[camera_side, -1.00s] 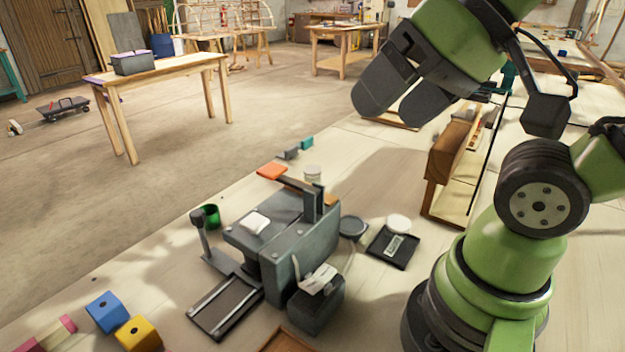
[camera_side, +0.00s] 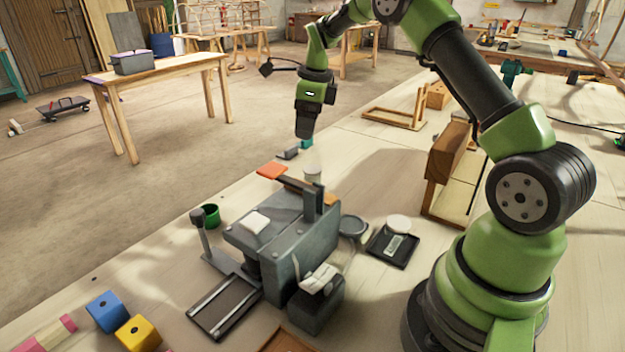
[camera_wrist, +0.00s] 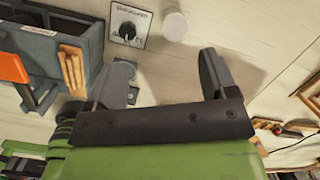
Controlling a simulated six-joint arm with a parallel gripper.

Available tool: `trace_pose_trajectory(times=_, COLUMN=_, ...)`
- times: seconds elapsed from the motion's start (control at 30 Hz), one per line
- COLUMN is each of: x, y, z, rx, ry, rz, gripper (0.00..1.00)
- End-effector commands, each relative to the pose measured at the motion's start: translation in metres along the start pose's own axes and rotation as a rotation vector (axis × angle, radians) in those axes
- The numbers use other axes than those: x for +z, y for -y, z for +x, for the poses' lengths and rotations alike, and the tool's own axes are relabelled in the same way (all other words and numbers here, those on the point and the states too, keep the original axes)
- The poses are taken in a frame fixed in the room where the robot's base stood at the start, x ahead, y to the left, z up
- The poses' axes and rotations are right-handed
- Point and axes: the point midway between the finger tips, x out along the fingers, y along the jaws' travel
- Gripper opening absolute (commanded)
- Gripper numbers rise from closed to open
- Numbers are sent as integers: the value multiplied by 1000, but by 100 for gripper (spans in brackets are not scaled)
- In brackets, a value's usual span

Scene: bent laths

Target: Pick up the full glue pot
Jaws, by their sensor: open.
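My gripper (camera_side: 304,132) hangs over the far edge of the bench, above and behind the white pot by the machine. In the wrist view its two fingers (camera_wrist: 166,80) are apart with only bench between them.
The grey bench machine (camera_side: 290,245) fills the middle, with an orange pad (camera_side: 272,171) at its far end. A green cup (camera_side: 210,214) stands left of it. A wooden block (camera_side: 450,160) stands to the right. The black tray (camera_side: 390,249) lies right of the machine.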

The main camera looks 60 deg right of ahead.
Motion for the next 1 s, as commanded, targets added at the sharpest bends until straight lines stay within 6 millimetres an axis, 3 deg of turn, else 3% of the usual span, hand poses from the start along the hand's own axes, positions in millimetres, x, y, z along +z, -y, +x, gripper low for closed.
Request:
trace_pose_trajectory(times=0.03, x=-6, y=8, z=18, rx=12, ry=-18, rz=86, gripper=78)
trace_pose_trajectory(times=0.1, x=-13, y=16, z=34, rx=19, ry=-34, rz=182, gripper=78)
trace_pose_trajectory(times=0.23, x=-20, y=22, z=52, rx=26, ry=-51, rz=282, gripper=78)
trace_pose_trajectory(times=1.0, x=-31, y=20, z=148, rx=27, ry=-53, rz=297, gripper=78)
